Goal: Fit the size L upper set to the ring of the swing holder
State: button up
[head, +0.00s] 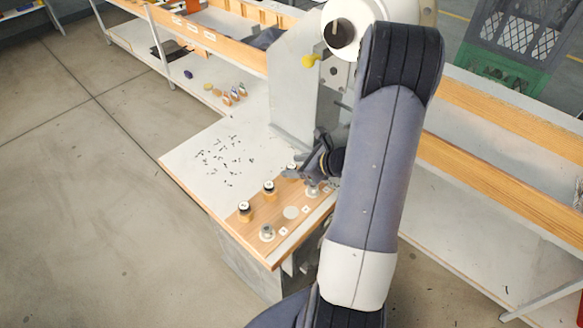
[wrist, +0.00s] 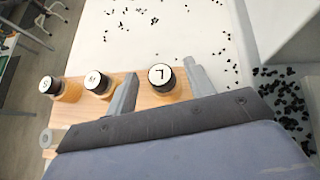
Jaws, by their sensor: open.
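The size L upper set (wrist: 161,78) has a black body and a white top marked L, and stands upright on the wooden board. In the wrist view it is between the two fingers of my gripper (wrist: 159,70), with a gap showing on the left. In the head view my gripper (head: 308,163) is at the L set (head: 291,168), partly covering it. My gripper is open. The swing holder and its ring cannot be made out; my arm covers part of the press.
The M set (wrist: 97,82) and S set (wrist: 49,86) stand in line to the left. The wooden board (head: 275,215) also bears metal pieces (head: 266,232) and a pale disc (head: 291,212). Small black bits (head: 215,155) litter the white table. The press's grey frame (head: 300,80) rises behind.

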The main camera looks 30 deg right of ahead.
jog(key=c, duration=1.1)
jog(key=shift+o, duration=0.2)
